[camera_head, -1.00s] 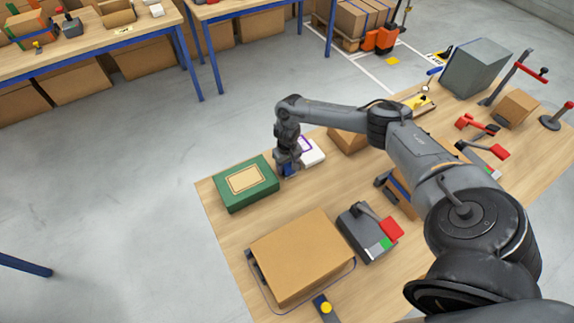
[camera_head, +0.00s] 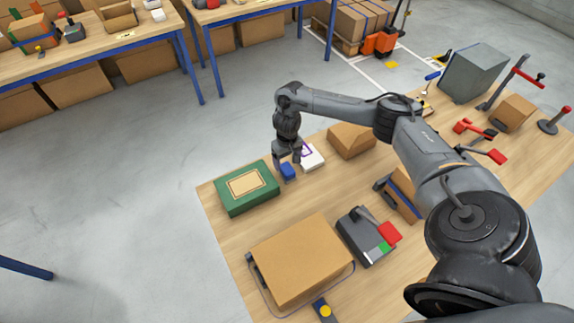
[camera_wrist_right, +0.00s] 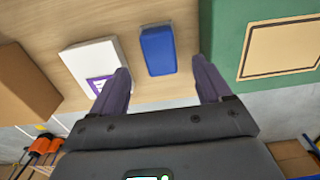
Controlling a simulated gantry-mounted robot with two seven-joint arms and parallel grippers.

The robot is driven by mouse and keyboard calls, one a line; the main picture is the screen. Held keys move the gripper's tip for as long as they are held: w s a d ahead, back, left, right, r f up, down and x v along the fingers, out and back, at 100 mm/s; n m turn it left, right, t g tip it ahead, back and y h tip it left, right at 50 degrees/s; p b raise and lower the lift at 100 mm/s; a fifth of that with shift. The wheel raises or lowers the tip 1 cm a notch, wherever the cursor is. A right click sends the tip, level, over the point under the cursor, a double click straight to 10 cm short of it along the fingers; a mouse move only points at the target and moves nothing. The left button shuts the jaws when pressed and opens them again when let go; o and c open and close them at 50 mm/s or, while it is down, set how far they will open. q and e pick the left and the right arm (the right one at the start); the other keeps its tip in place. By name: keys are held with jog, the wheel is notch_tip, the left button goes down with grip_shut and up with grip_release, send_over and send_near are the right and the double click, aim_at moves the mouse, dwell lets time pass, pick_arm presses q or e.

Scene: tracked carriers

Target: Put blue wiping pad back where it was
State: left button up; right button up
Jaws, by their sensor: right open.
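The blue wiping pad (camera_head: 288,172) lies on the wooden table between the green box and a white box with a purple-framed label. In the right wrist view the pad (camera_wrist_right: 158,50) lies flat on the wood, apart from both neighbours. My right gripper (camera_head: 287,156) is above the pad, open and empty. In the right wrist view its two fingers (camera_wrist_right: 163,82) are spread wide, with the pad in the gap between them and beyond their tips. My left gripper is not in view.
The green box (camera_head: 233,203) stands at the table's left corner. The white box (camera_head: 312,158) and a cardboard box (camera_head: 351,140) stand right of the pad. A large cardboard box (camera_head: 300,262) and a grey tape dispenser-like device (camera_head: 356,243) are nearer. Bare wood lies between them.

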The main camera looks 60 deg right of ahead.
aim_at(287, 169)
notch_tip(287, 169, up, 5)
jog(key=shift+r+p, duration=0.15)
jog(key=shift+p, duration=0.45)
